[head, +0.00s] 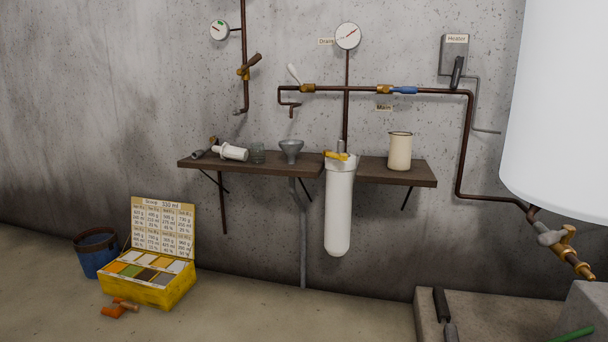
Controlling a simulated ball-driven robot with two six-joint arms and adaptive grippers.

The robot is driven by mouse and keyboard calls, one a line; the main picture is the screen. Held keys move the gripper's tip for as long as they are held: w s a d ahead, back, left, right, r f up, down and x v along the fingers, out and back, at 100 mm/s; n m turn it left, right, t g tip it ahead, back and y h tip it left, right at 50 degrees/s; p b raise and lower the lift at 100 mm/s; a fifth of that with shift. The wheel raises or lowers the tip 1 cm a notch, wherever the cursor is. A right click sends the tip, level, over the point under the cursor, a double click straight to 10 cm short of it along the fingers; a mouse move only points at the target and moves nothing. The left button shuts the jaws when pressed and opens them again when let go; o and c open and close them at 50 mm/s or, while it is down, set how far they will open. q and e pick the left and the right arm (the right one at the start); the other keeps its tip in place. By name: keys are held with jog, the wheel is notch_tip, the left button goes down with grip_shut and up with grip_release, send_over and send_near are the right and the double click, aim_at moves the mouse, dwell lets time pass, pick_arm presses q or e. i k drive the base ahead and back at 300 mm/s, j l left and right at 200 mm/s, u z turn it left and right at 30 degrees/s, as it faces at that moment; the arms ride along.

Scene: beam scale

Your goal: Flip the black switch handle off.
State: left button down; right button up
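The black switch handle (457,73) is on the front of a grey box (449,52) on the wall, at the upper right of the head view. A small label reading "Heater" (457,39) is on the top of the box. The handle is a dark lever, slightly tilted, with its lower end hanging below the box. Neither of my grippers shows in the head view.
A copper pipe (425,91) with a blue-handled valve (404,90) runs below and left of the box. A large white tank (565,100) stands close on the right. A wooden shelf (400,178) with a beige mug (400,151) is lower left.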

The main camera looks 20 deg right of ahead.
aim_at(460, 60)
jog(key=i+z, duration=0.2)
jog(key=i, duration=0.3)
jog(key=i+j+z, duration=0.2)
jog(key=i, duration=0.3)
jog(key=i+z, duration=0.2)
jog(key=z, duration=0.25)
jog(key=i+z, duration=0.15)
jog(key=z, duration=0.25)
jog(key=i+z, duration=0.2)
jog(key=z, duration=0.25)
jog(key=i+j+z, duration=0.15)
jog(key=z, duration=0.3)
jog(key=i+z, duration=0.35)
jog(key=i+j+z, duration=0.1)
jog(key=z, duration=0.3)
jog(key=i+j+z, duration=0.2)
jog(key=z, duration=0.15)
